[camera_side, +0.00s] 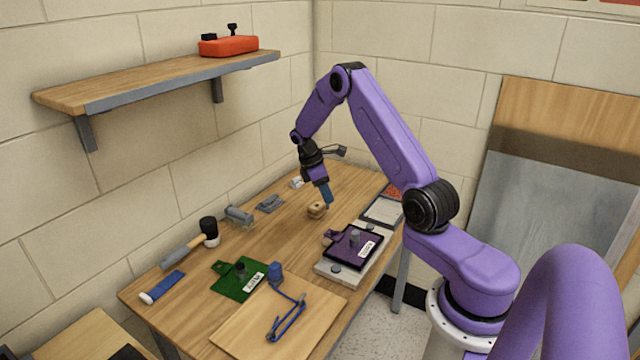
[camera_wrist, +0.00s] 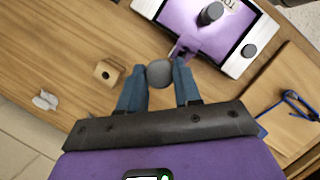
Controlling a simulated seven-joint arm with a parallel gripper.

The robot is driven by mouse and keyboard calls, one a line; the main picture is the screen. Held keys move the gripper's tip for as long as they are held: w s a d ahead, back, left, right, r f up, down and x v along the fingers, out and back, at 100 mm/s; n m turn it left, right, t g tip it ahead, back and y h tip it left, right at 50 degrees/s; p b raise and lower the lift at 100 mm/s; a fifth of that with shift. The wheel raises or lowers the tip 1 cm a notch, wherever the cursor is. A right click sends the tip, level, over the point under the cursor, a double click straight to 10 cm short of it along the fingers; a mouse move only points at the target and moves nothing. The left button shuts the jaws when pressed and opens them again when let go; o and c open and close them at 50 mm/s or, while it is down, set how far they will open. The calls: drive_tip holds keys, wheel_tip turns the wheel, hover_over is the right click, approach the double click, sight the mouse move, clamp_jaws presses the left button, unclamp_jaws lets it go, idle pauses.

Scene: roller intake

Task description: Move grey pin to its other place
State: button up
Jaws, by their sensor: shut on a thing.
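My gripper (camera_side: 327,202) has blue fingers pointing down over the table. In the wrist view a round grey end, which I take as the grey pin (camera_wrist: 159,73), sits between the two fingertips, touching both. In the side view the fingers largely hide it. A small wooden block with a dark hole (camera_side: 316,211) lies just left of the fingertips; it also shows in the wrist view (camera_wrist: 107,73). A purple plate (camera_side: 343,256) with an upright grey peg (camera_side: 354,239) rests on a pale base, nearer the camera. A green plate (camera_side: 231,290) carries a dark peg (camera_side: 240,268).
A board (camera_side: 240,325) with a blue-handled tool (camera_side: 288,318) lies at the front. A mallet (camera_side: 190,246), a blue-handled tool (camera_side: 163,287) and grey parts (camera_side: 240,214) line the left. A pale tray (camera_side: 384,211) is at the right edge. Bare table lies mid-left.

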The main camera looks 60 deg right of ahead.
wheel_tip(320, 180, down, 5)
drive_tip(key=s+a+m, duration=0.2)
drive_tip(key=shift+s+f+m+y, duration=0.2)
drive_tip(key=shift+s+m+y, duration=0.1)
drive_tip(key=shift+s, duration=0.1)
idle(0.3)
drive_tip(key=shift+a+f, duration=0.1)
drive_tip(key=shift+f, duration=0.05)
idle(0.6)
drive_tip(key=shift+f, duration=0.7)
drive_tip(key=shift+f, duration=1.15)
idle(0.7)
drive_tip(key=o, duration=0.9)
